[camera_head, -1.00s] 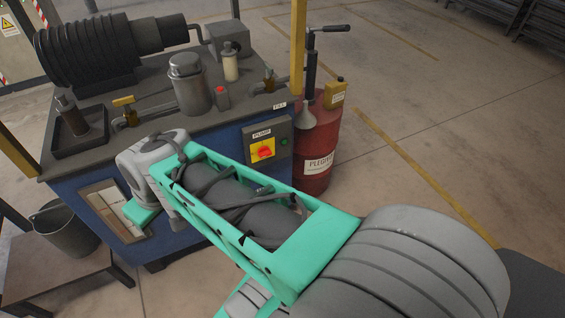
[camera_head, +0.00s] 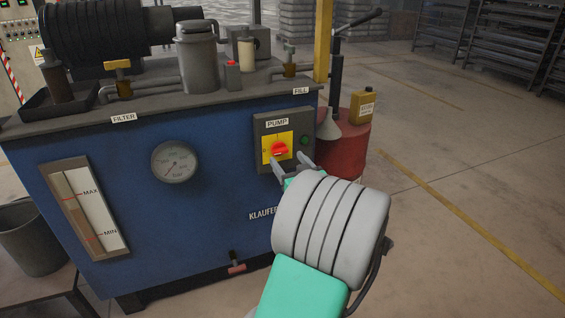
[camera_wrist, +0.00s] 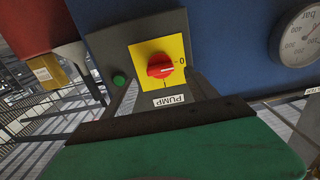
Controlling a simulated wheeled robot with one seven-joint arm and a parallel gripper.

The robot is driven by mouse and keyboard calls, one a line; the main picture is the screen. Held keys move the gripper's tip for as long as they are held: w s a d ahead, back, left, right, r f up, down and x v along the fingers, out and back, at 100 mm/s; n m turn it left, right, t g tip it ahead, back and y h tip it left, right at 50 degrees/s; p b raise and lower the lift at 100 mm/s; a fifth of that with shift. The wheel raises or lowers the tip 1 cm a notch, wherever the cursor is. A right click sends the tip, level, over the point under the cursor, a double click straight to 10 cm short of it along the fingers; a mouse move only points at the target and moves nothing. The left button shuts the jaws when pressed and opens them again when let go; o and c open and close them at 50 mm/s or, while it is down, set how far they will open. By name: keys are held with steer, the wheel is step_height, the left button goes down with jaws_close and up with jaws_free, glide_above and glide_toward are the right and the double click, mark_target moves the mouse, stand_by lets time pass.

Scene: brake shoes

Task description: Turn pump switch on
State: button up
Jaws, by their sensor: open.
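The pump switch is a red rotary knob (camera_head: 279,150) on a yellow plate (camera_head: 270,157), set in a grey panel labelled PUMP (camera_head: 262,129) on the blue cabinet. In the wrist view the knob (camera_wrist: 160,66) appears inverted, its pale mark pointing roughly toward the 0; a line mark is at the plate's lower edge. My gripper (camera_head: 291,162) is just below and in front of the knob, its fingers spread. The fingers also show in the wrist view (camera_wrist: 165,92), one each side of the PUMP label, with nothing between them. Contact with the panel cannot be told.
A green button or lamp (camera_head: 305,140) is beside the yellow plate. A gauge (camera_head: 174,162) and level window (camera_head: 86,206) are on the cabinet front. A red drum (camera_head: 345,145) with a funnel stands close at the right. Open floor lies farther right.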

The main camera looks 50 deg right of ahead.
mark_target(282, 153)
steer(key=x, duration=0.4)
steer(key=shift+w+d+b, duration=0.15)
steer(key=shift+w+b, duration=0.15)
steer(key=shift+w, duration=0.1)
steer(key=shift+c, duration=0.4)
steer(key=c, duration=1.3)
